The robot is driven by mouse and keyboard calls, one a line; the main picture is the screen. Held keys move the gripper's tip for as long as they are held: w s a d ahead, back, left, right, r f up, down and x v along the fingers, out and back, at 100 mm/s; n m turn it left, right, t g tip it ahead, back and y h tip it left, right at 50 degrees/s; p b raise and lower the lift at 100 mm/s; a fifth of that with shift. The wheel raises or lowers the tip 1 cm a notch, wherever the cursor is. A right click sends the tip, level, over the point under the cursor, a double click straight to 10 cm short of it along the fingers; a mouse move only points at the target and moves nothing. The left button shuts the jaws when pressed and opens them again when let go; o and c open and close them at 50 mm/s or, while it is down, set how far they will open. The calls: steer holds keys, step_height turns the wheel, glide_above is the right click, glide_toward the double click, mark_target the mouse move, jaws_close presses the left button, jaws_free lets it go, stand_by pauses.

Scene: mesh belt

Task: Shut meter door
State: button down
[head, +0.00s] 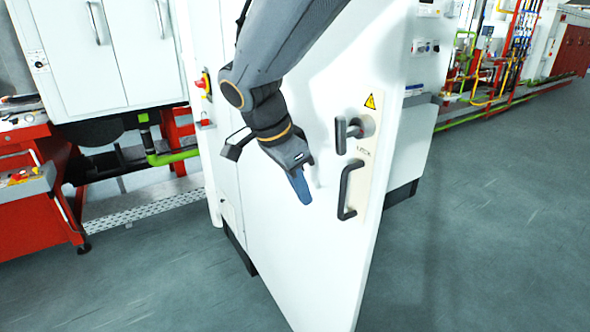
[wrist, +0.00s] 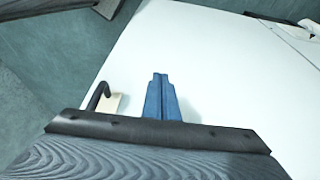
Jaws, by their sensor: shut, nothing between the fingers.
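The meter door (head: 290,245) is a tall white panel standing swung open from its white cabinet. Near its free right edge it has a black lever handle (head: 352,132) under a yellow warning label, and a black pull handle (head: 350,190) below. My gripper (head: 303,200) is shut and empty, its blue fingers pointing down in front of the door, left of the pull handle. In the wrist view my shut blue fingers (wrist: 160,78) lie over the white door face (wrist: 220,85). A black handle (wrist: 98,97) shows left of them. I cannot tell whether the fingertips touch the door.
A white wall cabinet (head: 85,55) and a red cart (head: 35,215) stand at the left. Green and red pipes (head: 485,85) run along the back right. The grey floor (head: 490,220) right of the door is clear.

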mark_target(320, 189)
steer(key=shift+w+d+f+p, duration=0.2)
steer(key=shift+w+d+p, duration=0.15)
steer(key=shift+d, duration=0.3)
steer(key=shift+w+d+f+p, duration=0.25)
steer(key=shift+w+d, duration=0.2)
steer(key=shift+d, duration=0.15)
steer(key=shift+w+d+f+p, duration=0.15)
steer(key=shift+w+d+p, duration=0.2)
steer(key=shift+d, duration=0.3)
